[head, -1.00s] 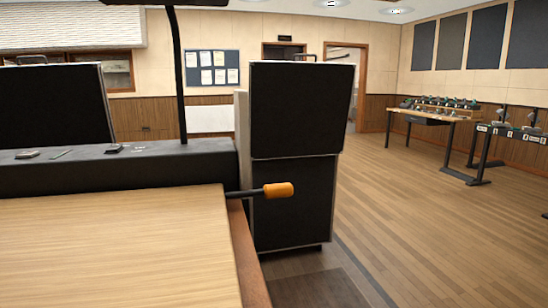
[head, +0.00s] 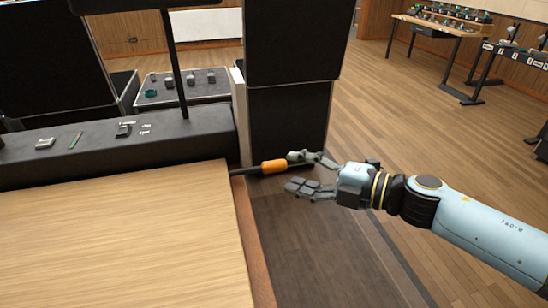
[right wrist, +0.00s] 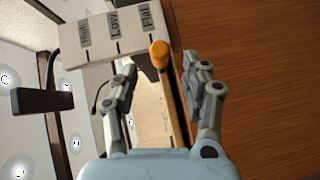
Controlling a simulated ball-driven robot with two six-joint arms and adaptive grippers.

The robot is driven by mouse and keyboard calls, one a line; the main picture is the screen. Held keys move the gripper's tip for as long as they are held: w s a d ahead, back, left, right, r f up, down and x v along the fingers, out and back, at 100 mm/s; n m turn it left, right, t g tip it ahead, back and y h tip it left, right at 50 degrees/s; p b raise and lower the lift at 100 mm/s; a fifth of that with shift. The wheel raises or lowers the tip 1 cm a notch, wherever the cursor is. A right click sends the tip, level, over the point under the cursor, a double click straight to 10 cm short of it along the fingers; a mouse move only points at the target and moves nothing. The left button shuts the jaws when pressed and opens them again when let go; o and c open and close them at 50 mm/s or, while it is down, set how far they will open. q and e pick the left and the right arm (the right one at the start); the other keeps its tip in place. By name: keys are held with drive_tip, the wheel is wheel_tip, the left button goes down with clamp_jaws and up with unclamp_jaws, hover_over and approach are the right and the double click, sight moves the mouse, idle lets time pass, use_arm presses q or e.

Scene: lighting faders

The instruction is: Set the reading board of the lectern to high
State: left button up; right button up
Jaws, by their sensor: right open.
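The lectern's wooden reading board (head: 110,235) fills the lower left of the head view. A dark lever with an orange handle (head: 273,166) sticks out from the lectern's right side. In the right wrist view the orange handle (right wrist: 158,52) is beside the Flat mark of a pale label plate (right wrist: 70,49), which also reads Low and High. My right gripper (head: 296,172) is open just right of the handle's end, with its fingers pointing toward it. In the wrist view the handle's end appears between and just beyond the fingertips. Its fingers are not closed on it.
A dark ledge (head: 60,165) with small items runs behind the board, and a thin black post (head: 176,75) rises from it. A tall black cabinet (head: 288,120) stands behind the handle. Tables with equipment (head: 436,30) are at the far right. Open floor lies to the right.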

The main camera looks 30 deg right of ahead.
sight(282, 168)
drive_tip(key=x, duration=0.6)
drive_tip(key=shift+p, duration=0.4)
clamp_jaws()
